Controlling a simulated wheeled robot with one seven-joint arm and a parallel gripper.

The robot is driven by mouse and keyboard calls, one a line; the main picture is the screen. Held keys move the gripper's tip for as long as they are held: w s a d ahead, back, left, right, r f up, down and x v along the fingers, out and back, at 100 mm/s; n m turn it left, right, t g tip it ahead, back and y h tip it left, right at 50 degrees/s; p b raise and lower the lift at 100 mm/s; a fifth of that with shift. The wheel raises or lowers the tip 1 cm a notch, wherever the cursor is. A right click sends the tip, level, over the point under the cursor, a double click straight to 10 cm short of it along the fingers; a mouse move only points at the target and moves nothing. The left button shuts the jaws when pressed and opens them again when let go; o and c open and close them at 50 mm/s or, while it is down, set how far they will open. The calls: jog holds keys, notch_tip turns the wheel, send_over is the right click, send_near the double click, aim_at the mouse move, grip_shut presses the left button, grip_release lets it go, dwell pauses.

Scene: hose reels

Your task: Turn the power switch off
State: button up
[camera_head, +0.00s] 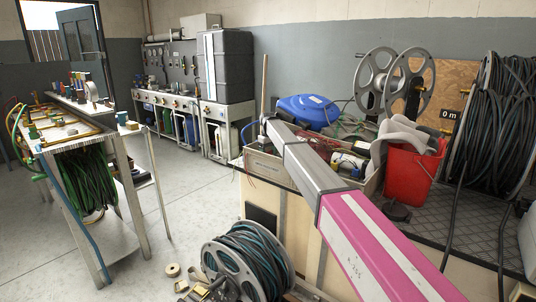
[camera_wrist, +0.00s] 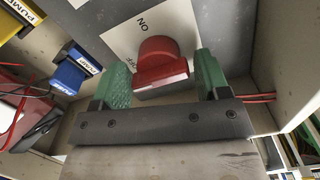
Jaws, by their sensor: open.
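The power switch is a red rotary knob (camera_wrist: 161,66) on a white plate (camera_wrist: 120,40) marked ON and OFF, in the wrist view. The OFF marking is partly covered by the knob. My gripper (camera_wrist: 162,72) is open, with one green finger on each side of the knob. A gap shows between the knob and each finger, so it does not look gripped. In the head view my arm reaches toward the wooden crate on the bench; the switch and my fingers cannot be made out there.
Pale walls frame the switch closely. In the head view, a blue case (camera_head: 308,111) and red bucket (camera_head: 408,174) stand near my arm.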

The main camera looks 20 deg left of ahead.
notch_tip(320, 180, up, 10)
jog(key=shift+r, duration=0.25)
dwell(0.4)
